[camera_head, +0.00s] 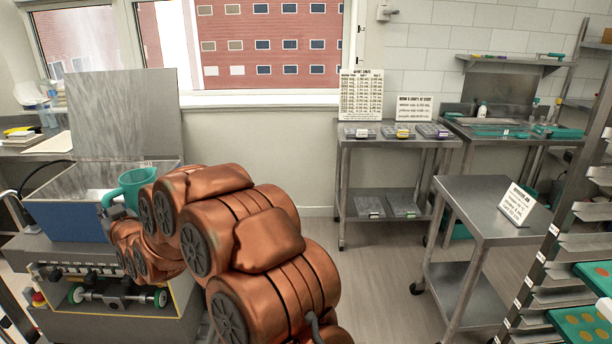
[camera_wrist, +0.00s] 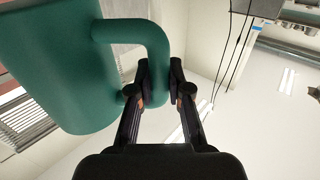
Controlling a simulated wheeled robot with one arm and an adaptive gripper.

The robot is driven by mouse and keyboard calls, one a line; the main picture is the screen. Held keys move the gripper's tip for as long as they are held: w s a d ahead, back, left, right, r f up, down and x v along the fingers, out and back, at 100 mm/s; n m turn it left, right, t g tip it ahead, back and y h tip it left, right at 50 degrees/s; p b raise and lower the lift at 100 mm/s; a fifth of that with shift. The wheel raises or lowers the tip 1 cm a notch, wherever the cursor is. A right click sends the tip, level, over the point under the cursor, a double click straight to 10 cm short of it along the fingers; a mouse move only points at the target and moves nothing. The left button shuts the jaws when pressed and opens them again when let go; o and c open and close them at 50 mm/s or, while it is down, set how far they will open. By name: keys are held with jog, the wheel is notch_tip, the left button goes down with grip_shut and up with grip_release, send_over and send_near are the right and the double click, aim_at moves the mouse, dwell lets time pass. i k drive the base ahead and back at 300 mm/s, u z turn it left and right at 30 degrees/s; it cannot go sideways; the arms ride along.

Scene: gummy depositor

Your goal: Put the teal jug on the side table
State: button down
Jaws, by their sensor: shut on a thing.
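The teal jug (camera_head: 133,186) is at the left in the head view, in front of and above the open hopper of the depositor machine (camera_head: 60,215). In the wrist view the jug (camera_wrist: 62,65) fills the upper left, with its handle reaching to the right. My gripper (camera_wrist: 160,90) is shut on the jug's handle, with a finger on each side of it. The side table is likely the steel table (camera_head: 482,222) at the right, which bears a small printed sign (camera_head: 517,204).
A steel table (camera_head: 395,138) with several small trays and two signs stands by the back wall. A rack with trays (camera_head: 570,245) stands at the right edge. A steel bench with teal items (camera_head: 510,130) is at the back right. The floor (camera_head: 385,290) between my arm and the tables is clear.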

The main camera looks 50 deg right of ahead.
aim_at(465, 190)
jog(key=z, duration=0.75)
jog(key=i, duration=0.3)
jog(key=z, duration=1)
jog(key=i, duration=2.05)
jog(key=u, duration=0.1)
